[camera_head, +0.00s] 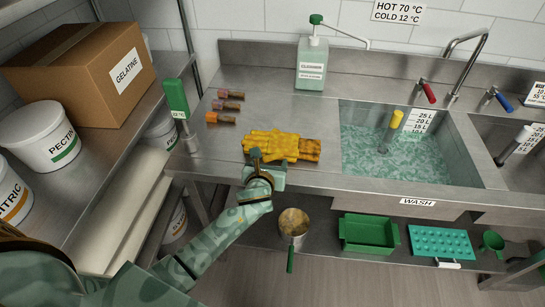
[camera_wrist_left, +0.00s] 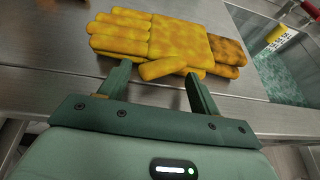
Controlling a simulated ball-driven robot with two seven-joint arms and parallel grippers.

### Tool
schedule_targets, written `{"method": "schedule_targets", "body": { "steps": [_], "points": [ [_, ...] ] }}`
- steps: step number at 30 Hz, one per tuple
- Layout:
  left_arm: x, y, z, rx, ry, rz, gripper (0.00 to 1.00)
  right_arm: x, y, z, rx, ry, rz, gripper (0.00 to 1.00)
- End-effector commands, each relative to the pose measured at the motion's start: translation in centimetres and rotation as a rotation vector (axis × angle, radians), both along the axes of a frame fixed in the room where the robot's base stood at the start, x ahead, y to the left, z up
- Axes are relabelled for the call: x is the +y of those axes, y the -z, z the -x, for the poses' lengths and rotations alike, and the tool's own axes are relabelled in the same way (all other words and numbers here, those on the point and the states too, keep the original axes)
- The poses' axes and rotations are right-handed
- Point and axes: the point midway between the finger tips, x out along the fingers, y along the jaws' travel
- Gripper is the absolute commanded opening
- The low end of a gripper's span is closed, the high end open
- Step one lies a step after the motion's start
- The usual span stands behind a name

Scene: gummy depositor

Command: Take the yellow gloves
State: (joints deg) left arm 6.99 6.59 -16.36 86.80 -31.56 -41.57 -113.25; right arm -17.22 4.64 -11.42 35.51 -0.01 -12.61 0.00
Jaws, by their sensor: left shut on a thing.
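The yellow gloves (camera_head: 283,145) lie as a stacked pair on the steel counter, left of the wash sink, with brownish stains. In the left wrist view the gloves (camera_wrist_left: 150,38) fill the top middle, fingers to the left and darker cuffs to the right. My left gripper (camera_head: 264,160) is at their near edge. In the left wrist view its two fingers (camera_wrist_left: 158,70) stand either side of the glove's thumb, shut on the gloves. The exact contact is partly hidden. My right gripper is not in view.
The water-filled wash sink (camera_head: 398,168) is right of the gloves. Several small brown-handled pieces (camera_head: 226,106) and a green-topped device (camera_head: 177,98) are to the left. A cleanser bottle (camera_head: 312,64) stands behind. A pot (camera_head: 293,222) and green tray (camera_head: 368,234) sit on the shelf below.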

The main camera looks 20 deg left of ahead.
Motion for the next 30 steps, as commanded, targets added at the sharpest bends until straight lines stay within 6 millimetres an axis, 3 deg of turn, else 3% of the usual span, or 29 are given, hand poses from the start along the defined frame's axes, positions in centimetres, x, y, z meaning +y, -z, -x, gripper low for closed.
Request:
{"method": "schedule_targets", "body": {
  "steps": [6,14,21,30],
  "points": [
    [0.0,-3.6,-0.1,-0.008,0.001,-0.001,0.38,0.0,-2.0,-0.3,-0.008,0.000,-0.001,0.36],
    [0.0,-10.0,5.6,-0.005,0.002,-0.001,0.38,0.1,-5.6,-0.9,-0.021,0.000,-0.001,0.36],
    [0.0,-11.8,11.5,-0.001,0.001,-0.001,0.38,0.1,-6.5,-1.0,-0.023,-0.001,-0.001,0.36],
    [0.1,-12.8,14.0,-0.002,0.000,0.000,0.38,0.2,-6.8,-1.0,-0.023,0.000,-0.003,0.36]
  ]
}}
